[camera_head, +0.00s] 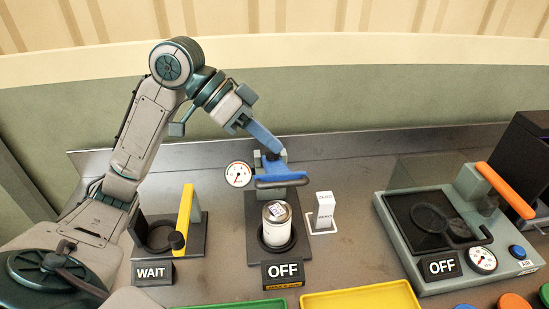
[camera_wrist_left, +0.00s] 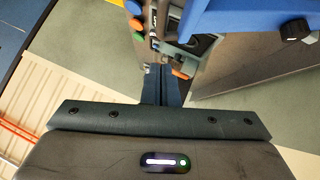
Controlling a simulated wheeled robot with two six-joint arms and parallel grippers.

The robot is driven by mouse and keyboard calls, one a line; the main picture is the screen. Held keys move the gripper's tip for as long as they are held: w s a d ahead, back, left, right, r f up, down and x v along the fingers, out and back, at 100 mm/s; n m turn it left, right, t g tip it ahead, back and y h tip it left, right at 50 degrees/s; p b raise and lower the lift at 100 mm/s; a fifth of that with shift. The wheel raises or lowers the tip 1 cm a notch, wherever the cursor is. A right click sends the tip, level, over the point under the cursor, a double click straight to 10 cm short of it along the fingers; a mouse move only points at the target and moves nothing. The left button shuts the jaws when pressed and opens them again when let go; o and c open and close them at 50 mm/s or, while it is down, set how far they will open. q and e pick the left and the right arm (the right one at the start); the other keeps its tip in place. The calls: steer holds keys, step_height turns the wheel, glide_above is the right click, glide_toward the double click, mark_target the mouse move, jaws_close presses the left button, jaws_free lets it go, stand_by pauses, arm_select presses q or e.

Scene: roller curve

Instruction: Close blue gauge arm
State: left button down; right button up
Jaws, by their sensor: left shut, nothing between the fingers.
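The blue gauge arm (camera_head: 281,180) stands raised at the back of the middle station (camera_head: 255,225), with its crossbar above and behind a can (camera_head: 277,224). A round dial (camera_head: 238,174) is at its left. My left gripper (camera_head: 281,153) comes down from upper left, its fingertips close to the top of the blue arm; I cannot tell whether they touch. In the left wrist view the fingers (camera_wrist_left: 160,72) are together and empty, and a large blue part (camera_wrist_left: 220,14) lies near them at the top. My right gripper is in neither view.
A yellow-armed station (camera_head: 185,220) with a WAIT sign is at left. A white box (camera_head: 325,211) stands right of the can. A grey press with an orange handle (camera_head: 505,190) is at right. Yellow (camera_head: 360,298) and green trays lie in front.

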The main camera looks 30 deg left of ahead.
mark_target(291, 180)
arm_select(q)
steer(key=f, duration=0.1)
steer(key=d+f, duration=0.1)
steer(key=shift+d+f+p, duration=0.3)
steer(key=shift+f, duration=0.1)
steer(key=shift+s+d+f, duration=0.1)
steer(key=shift+s+f, duration=0.1)
steer(key=shift+f, duration=0.3)
steer(key=shift+s+f, duration=0.2)
steer(key=shift+f, duration=0.3)
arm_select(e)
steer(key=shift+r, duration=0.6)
